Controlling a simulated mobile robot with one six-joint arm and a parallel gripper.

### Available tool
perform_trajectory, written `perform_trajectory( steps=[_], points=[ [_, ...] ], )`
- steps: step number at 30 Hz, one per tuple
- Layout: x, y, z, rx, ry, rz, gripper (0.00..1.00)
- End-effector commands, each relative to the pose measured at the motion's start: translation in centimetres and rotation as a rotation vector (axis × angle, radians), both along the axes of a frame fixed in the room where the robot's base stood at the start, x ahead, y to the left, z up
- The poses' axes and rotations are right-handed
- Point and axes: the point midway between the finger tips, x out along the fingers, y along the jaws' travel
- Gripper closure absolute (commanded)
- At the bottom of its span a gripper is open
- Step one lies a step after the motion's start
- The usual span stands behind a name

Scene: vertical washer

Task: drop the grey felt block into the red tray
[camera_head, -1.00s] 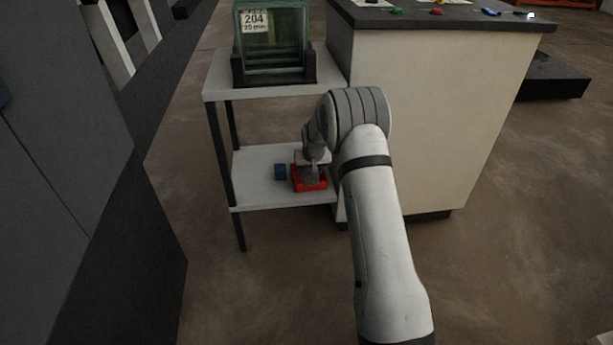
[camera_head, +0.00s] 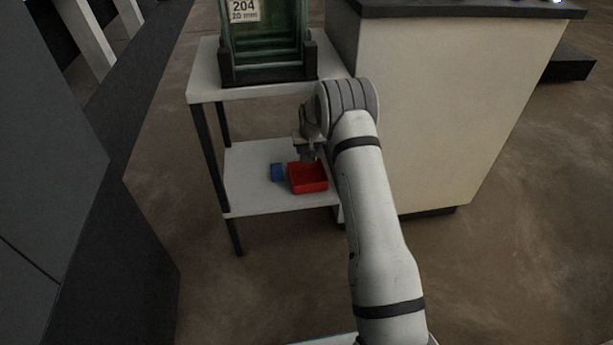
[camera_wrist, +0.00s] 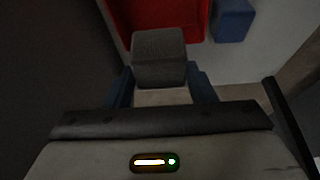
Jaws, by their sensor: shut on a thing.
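The red tray (camera_head: 309,184) sits on the lower shelf of the white stand in the head view. It also shows at the top of the wrist view (camera_wrist: 196,20). My gripper (camera_wrist: 161,82) is shut on the grey felt block (camera_wrist: 159,55), which sits between the two fingers. In the wrist view the block overlaps the near edge of the tray. In the head view my gripper (camera_head: 309,153) is at the back of the tray and looks raised above it. The block is too small and dark to make out clearly there.
A blue block (camera_head: 277,172) stands on the shelf just left of the tray. The upper shelf (camera_head: 203,88) holds a green glass tank (camera_head: 265,40) in a dark holder, above the lower shelf (camera_head: 245,200). A cream cabinet (camera_head: 430,110) stands close on the right.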

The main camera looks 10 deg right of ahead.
Motion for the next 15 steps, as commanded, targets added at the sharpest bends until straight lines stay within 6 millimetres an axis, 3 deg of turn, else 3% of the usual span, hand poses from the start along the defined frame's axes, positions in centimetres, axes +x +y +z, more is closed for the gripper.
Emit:
perform_trajectory(
  steps=[15],
  points=[
    [0.0,1.6,-5.4,0.0,0.0,0.023,0.72]
  ],
)
